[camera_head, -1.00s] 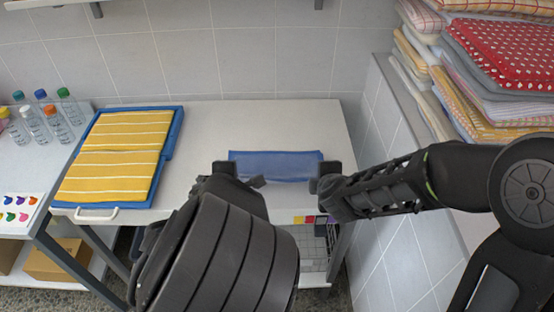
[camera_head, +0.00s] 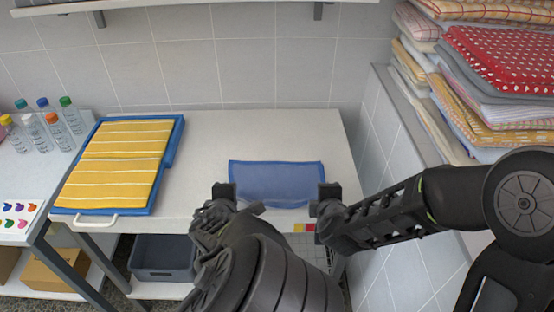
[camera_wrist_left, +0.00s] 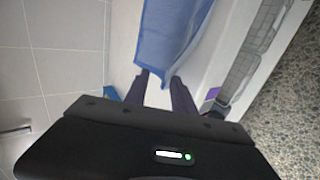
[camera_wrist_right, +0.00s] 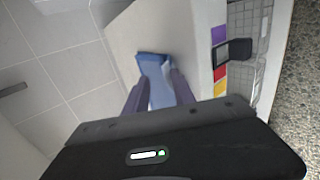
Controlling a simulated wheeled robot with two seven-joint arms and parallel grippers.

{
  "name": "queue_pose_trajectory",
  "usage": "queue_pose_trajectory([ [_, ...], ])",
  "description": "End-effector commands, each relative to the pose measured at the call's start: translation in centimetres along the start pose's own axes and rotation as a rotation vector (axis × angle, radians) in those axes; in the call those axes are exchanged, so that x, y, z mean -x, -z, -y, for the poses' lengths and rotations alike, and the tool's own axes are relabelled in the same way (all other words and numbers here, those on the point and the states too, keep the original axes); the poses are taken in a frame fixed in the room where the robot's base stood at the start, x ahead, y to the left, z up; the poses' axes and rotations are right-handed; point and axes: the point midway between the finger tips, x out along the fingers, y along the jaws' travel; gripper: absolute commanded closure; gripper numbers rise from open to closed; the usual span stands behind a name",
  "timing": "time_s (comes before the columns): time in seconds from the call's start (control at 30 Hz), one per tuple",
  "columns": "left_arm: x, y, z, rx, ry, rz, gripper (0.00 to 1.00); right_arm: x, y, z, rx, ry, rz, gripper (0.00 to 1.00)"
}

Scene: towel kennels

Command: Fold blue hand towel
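In the left wrist view, the towel (camera_wrist_left: 172,35) reaches down to the fingertips (camera_wrist_left: 160,78), which stand apart. In the right wrist view, the towel (camera_wrist_right: 153,65) shows between and beyond the spread fingers (camera_wrist_right: 159,80). Both grippers look open; whether the fingers touch the cloth is unclear.
A yellow striped towel (camera_head: 122,160) lies on a blue tray (camera_head: 170,150) at the left of the white table (camera_head: 215,130). Bottles (camera_head: 72,120) stand on the left side table. Folded towels (camera_head: 500,60) are stacked at the right. A grey bin (camera_head: 165,275) sits below.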

Motion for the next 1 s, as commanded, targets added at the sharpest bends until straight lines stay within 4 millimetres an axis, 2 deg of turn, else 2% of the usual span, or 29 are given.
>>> queue_pose_trajectory([
  [0.1, 0.0, 0.0, 0.0, 0.000, 0.000, 0.000, 0.60, 0.0, 0.0, 0.0, 0.000, 0.000, 0.000, 0.60],
  [0.33, 1.0, -0.1, -0.8, 0.006, -0.003, 0.004, 0.60, 1.0, 0.0, -0.8, -0.002, -0.003, -0.001, 0.60],
  [0.5, 3.4, -0.3, -2.1, 0.005, -0.003, 0.007, 0.60, 3.4, 0.0, -2.2, -0.004, -0.005, -0.002, 0.60],
  [0.8, 8.4, -0.3, -3.4, -0.002, -0.003, 0.007, 0.60, 8.4, 0.0, -3.5, -0.003, -0.004, -0.002, 0.60],
  [1.0, 10.1, -0.1, -3.8, 0.000, 0.000, 0.002, 0.60, 10.1, 0.0, -3.9, -0.001, -0.001, -0.001, 0.60],
])
